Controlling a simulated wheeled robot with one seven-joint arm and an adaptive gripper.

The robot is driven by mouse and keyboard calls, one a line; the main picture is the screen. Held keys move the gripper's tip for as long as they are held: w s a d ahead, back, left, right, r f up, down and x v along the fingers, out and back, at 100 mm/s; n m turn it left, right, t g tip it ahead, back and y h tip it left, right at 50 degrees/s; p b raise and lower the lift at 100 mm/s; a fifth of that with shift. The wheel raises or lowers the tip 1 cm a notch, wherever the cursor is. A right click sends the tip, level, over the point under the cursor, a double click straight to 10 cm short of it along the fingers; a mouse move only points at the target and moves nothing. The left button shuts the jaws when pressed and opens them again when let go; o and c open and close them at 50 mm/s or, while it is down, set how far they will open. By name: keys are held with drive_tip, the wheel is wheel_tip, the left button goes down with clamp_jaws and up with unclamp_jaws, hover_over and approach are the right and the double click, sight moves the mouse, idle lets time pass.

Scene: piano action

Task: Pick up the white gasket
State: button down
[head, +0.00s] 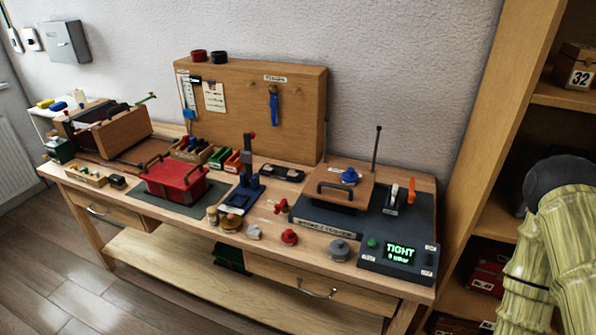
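On the workbench (160,215) a small whitish piece (253,232) lies near the front edge, between a brass-coloured round piece (231,222) and a red knobbed piece (289,237). It may be the white gasket, but it is too small to tell its shape. My arm, in a pale yellow-green sleeve, shows at the right edge, well apart from the bench items. My gripper is outside the picture.
A grey knobbed weight (339,250) stands right of the red piece, beside a dark tester whose display (400,252) reads TIGHT. A blue press (243,190) and red box (173,182) stand left. A wooden shelf (510,130) rises at right.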

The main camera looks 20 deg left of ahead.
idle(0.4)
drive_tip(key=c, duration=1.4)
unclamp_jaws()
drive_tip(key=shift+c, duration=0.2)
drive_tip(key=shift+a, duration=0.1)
